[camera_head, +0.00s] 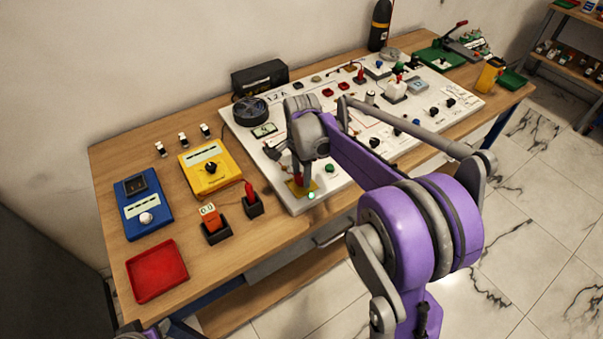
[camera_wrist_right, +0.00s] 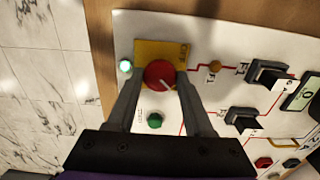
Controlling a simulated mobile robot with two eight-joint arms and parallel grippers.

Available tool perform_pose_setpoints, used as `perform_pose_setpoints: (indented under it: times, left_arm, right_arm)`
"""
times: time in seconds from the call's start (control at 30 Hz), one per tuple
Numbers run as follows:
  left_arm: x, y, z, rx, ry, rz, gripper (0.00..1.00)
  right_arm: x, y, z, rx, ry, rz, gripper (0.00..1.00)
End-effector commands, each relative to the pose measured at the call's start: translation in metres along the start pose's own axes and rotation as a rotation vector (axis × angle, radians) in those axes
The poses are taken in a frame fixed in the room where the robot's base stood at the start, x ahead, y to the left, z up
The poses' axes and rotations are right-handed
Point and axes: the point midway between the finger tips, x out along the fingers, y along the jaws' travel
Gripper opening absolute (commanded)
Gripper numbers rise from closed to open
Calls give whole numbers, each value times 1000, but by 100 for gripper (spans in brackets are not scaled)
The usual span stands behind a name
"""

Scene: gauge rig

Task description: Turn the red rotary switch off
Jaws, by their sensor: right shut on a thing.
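The red rotary switch (camera_wrist_right: 159,75) sits on a yellow plate (camera_wrist_right: 150,50) at the corner of the white panel. It has a pale pointer line on its face. In the head view the yellow plate (camera_head: 311,186) shows at the panel's near left corner, with the red knob (camera_head: 298,180) partly hidden by my gripper. My right gripper (camera_wrist_right: 158,80) is shut on the red switch, one finger on each side of it. A small lamp (camera_wrist_right: 125,66) beside the plate glows pale green. Only a bit of my left arm shows at the bottom left of the head view; its gripper is out of view.
The white panel (camera_head: 262,151) carries several knobs, buttons and black switches near my right gripper. A green button (camera_wrist_right: 155,120) lies close to the fingers. A yellow meter (camera_head: 222,181), a blue box (camera_head: 132,222) and a red tray (camera_head: 183,277) stand on the wooden table's left part.

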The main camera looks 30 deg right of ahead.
Motion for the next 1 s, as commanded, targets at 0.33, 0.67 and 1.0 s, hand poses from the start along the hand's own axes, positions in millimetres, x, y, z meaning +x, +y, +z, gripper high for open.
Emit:
perform_pose_setpoints:
  times: [0.33, 0.67, 1.0]
  left_arm:
    - [1, 0, 1, 0, -1, 0, 50]
    - [6, 0, 6, 0, -5, 0, 50]
    - [11, 0, 12, 0, -10, 0, 50]
  right_arm:
    - [0, 0, 0, -39, 0, 0, 0]
    - [0, 0, 0, -252, 0, 0, 0]
    - [0, 0, 0, -574, 0, 0, 0]
